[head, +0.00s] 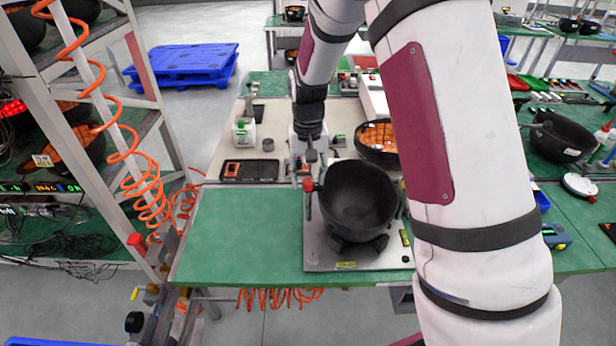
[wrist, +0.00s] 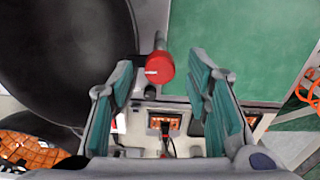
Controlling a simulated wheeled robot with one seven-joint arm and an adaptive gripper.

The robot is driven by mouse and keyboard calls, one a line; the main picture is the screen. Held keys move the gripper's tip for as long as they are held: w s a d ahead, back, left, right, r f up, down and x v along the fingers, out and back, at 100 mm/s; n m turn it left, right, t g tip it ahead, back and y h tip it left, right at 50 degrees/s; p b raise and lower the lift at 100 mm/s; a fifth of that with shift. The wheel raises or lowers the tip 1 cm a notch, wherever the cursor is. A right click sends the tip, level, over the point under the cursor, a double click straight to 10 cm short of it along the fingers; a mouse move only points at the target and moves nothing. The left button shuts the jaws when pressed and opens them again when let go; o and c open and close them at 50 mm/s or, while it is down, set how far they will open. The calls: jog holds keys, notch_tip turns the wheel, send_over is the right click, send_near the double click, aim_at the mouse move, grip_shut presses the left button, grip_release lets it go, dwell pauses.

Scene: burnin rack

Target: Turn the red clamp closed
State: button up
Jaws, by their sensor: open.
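The red clamp (head: 308,187) stands at the left side of a black bowl (head: 358,200) on a light grey plate (head: 320,258). In the wrist view its round red end (wrist: 159,67) shows on a grey stem, close beside the bowl's rim (wrist: 120,20). My gripper (head: 308,168) is above and just behind the clamp in the head view. In the wrist view my gripper (wrist: 160,85) is open, with a teal-padded finger on each side of the red end. No contact shows between the pads and the clamp. The clamp's lower part is hard to make out.
The green table (head: 240,235) is clear left of the plate. A black tray (head: 250,171) and small fixtures stand behind. A bowl with orange contents (head: 377,138) is behind the black bowl. A rack with coiled orange hoses (head: 125,150) stands at the left.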

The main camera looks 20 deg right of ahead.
aim_at(308, 181)
notch_tip(308, 181, up, 11)
jog(key=shift+r, duration=0.2)
dwell(0.6)
jog(key=s+r+t, duration=0.1)
jog(key=s+r, duration=0.5)
jog(key=r, duration=0.2)
jog(key=s+r+n+t, duration=0.1)
jog(key=s+r+t, duration=0.1)
jog(key=s, duration=0.9)
jog(key=s+r+n+t, duration=0.1)
jog(key=s+r+t, duration=0.1)
jog(key=s, duration=0.9)
jog(key=shift+r+n, duration=0.3)
jog(key=shift+r, duration=0.1)
